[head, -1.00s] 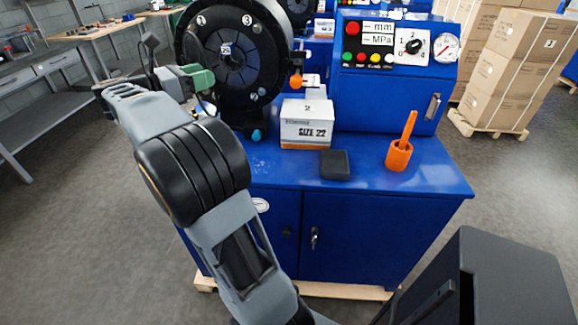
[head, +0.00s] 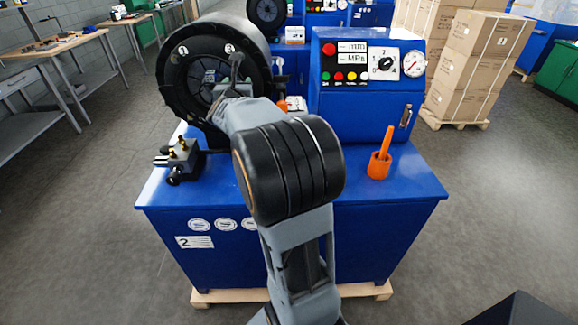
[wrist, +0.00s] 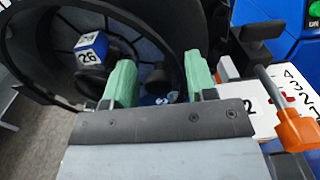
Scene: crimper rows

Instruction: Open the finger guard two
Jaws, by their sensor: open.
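The crimper marked 2 (head: 290,280) is blue, with a round black crimping head (head: 180,75) at its upper left. In the wrist view the head's dark curved rim (wrist: 32,60) arches around the recessed front. I cannot tell which part is the finger guard. An orange piece on a bent metal rod (wrist: 298,130) is at the right in the wrist view; an orange bit (head: 282,106) also shows beside the head in the head view. My gripper (wrist: 158,75) is open, its green fingers apart in front of the opening, with nothing seen between them.
A blue-and-white block marked 26 (wrist: 91,48) shows inside the opening. A small black fixture with brass fittings (head: 180,160) stands at the table's left. An orange holder (head: 379,165) and the control panel (head: 365,62) are right.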

